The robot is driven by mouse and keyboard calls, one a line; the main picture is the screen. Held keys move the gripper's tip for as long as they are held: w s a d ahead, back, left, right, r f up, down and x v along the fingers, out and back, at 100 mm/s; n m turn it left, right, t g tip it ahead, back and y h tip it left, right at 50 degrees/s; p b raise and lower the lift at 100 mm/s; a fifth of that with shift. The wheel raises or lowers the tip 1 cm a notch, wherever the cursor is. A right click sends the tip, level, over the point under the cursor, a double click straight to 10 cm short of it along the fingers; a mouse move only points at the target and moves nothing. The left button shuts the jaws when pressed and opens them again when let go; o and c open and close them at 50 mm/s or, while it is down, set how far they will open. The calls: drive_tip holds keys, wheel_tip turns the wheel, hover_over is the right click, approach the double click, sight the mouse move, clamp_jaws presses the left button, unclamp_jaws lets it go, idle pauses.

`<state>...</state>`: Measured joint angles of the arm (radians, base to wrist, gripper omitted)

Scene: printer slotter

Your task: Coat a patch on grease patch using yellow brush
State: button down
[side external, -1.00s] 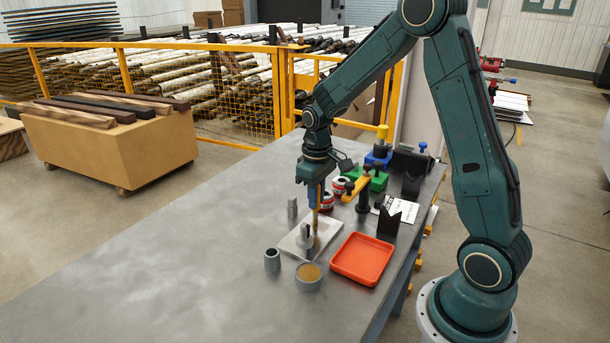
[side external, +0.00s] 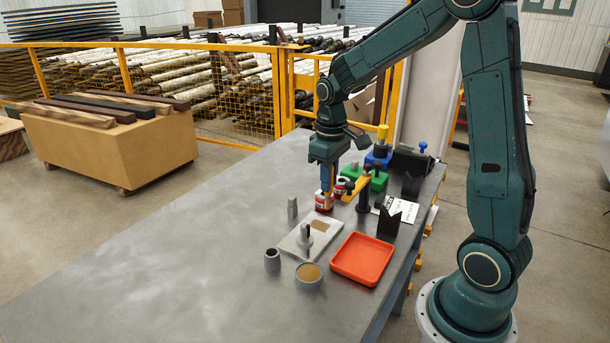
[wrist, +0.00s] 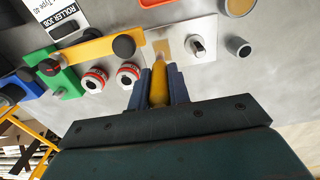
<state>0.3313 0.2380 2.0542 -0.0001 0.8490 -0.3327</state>
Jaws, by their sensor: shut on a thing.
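My gripper (side external: 325,182) is shut on the yellow brush (wrist: 158,85), which sits between the two blue fingers in the wrist view. The brush points down. In the side view it is raised above the table, in front of the red-and-white cans, and its tip is hard to make out. A pale plate (side external: 293,243) lies flat on the table with a tan-brown grease patch (side external: 318,225) near its far right end. The patch also shows in the wrist view (wrist: 164,46), just beyond the brush. A round pot with tan contents (side external: 309,275) stands in front of the plate.
A small knobbed grey piece (side external: 305,240) stands on the plate. A grey cup (side external: 272,260) and an orange tray (side external: 362,258) are nearby. Two red-and-white cans (wrist: 94,80), a yellow bar (wrist: 90,47) and a green block (wrist: 66,83) stand close. The table's left is clear.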

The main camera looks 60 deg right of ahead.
drive_tip(key=shift+r, duration=0.95)
drive_tip(key=shift+a, duration=0.1)
